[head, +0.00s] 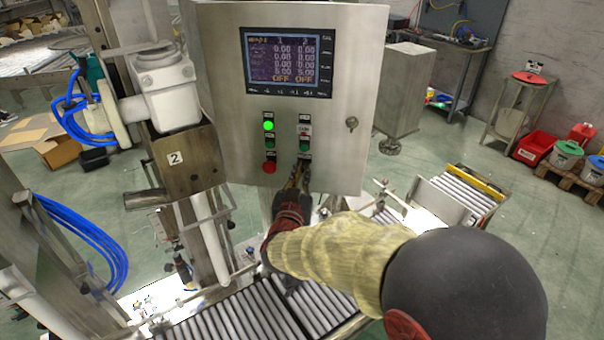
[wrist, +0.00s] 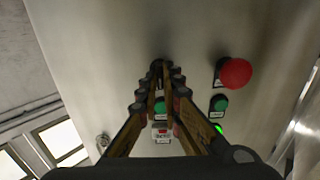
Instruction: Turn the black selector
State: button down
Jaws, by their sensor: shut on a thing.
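The black selector (wrist: 157,67) sits at the end of the right-hand column of controls on the grey control box. In the wrist view it shows small and dark between my fingertips. My gripper (wrist: 158,76) reaches up to the panel face and is shut on the selector, one finger on each side. In the head view my gripper (head: 299,170) covers the selector, below a green button (head: 304,147). Which way the selector points cannot be told.
A red button (head: 268,167), a green button and a lit green lamp (head: 268,125) stand just left of my gripper. The control box (head: 225,110) has a screen (head: 288,62) above and a key lock (head: 352,122) at right. A roller conveyor (head: 235,320) lies below.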

jog(key=c, duration=2)
grip_release()
jog(key=shift+s, duration=0.1)
jog(key=s, duration=0.4)
jog(key=s+a, duration=0.1)
jog(key=s, duration=0.2)
jog(key=s+a, duration=0.1)
jog(key=s, duration=0.3)
jog(key=shift+s, duration=0.35)
